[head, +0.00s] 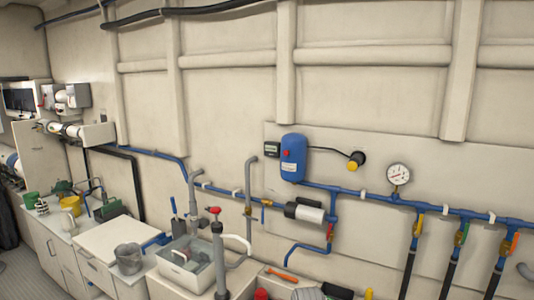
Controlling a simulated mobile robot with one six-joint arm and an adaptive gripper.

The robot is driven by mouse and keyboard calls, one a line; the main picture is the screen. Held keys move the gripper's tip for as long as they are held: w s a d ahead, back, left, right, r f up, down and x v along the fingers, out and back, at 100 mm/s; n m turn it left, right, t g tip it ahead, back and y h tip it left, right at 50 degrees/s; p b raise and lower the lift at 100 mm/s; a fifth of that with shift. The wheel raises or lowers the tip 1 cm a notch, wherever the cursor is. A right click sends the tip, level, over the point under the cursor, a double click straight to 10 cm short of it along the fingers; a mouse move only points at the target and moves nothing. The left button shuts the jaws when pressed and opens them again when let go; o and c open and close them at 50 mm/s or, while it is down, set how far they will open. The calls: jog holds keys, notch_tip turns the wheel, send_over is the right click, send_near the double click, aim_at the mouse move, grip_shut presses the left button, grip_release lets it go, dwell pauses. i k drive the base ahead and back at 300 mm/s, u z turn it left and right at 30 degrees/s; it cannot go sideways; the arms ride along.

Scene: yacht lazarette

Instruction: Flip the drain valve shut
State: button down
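I cannot tell for sure which valve is the drain valve. A red handle (330,232) sits on the blue pipe just below the pump. A red-topped valve (214,210) stands on a grey upright pipe by the white bin. At right, three drop lines carry a yellow handle (419,225), a green-and-yellow handle (461,235) and an orange handle (514,243). These three look roughly in line with their pipes; the handles are too small to read exactly. My gripper is not in view.
A blue tank (293,158), a pump (308,211) and a pressure gauge (398,175) are on the wall. A white bin (182,265) and a grey bucket (129,258) stand on the low counter. An orange tool (281,274) lies below the pump. The floor (45,263) shows at lower left.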

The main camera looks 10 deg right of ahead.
aim_at(330, 225)
jog(key=k, duration=1.3)
jog(key=z, duration=0.25)
jog(key=i, duration=0.45)
jog(key=z, duration=0.45)
jog(key=i, duration=1.45)
jog(key=u, duration=0.65)
